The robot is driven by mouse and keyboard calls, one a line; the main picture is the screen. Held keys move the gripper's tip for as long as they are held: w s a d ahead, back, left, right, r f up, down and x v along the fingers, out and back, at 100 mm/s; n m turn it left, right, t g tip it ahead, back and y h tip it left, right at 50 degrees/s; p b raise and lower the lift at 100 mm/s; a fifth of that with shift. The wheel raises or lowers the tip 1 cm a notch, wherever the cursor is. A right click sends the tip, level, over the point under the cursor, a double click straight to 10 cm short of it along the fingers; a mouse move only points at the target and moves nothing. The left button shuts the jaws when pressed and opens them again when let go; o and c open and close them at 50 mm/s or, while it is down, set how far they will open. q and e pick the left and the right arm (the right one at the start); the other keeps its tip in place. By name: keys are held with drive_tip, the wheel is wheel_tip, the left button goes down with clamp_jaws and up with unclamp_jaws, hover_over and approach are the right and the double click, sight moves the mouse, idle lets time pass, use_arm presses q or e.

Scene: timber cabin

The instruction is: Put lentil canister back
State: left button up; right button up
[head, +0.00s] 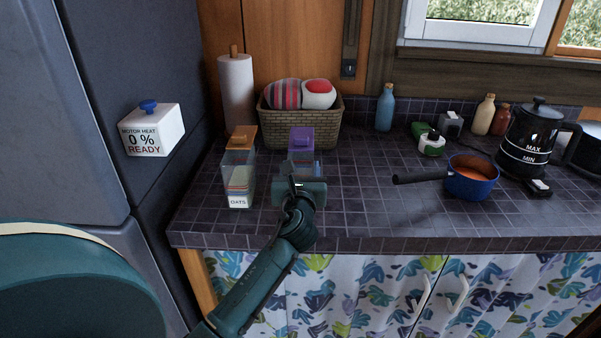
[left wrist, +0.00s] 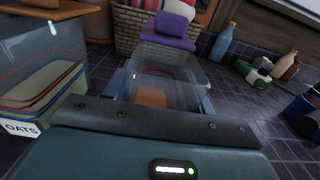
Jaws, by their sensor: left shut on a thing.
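A clear canister with a purple lid (head: 301,139) is at the left part of the tiled counter, partly hidden behind my left gripper (head: 300,188). My left gripper is shut on this canister. In the left wrist view the same canister (left wrist: 168,62) stands straight in front of the gripper, with orange contents low inside; its label is not visible. I cannot tell whether its base touches the counter. A clear canister with an orange lid and an OATS label (head: 239,170) stands just to its left, apart from it. My right gripper is not in view.
A wicker basket (head: 300,130) with cloth items and a paper towel roll (head: 237,92) stand behind. A blue pot (head: 471,182) with its handle pointing left, a black kettle (head: 533,135) and several bottles are to the right. The counter (head: 365,215) is bare between canister and pot.

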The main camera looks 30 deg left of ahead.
use_arm(q)
drive_tip(key=shift+r, duration=0.1)
drive_tip(key=o, duration=0.9)
drive_tip(key=shift+f, duration=0.25)
drive_tip(key=o, duration=0.5)
drive_tip(key=shift+c, duration=0.2)
drive_tip(key=shift+r, duration=0.15)
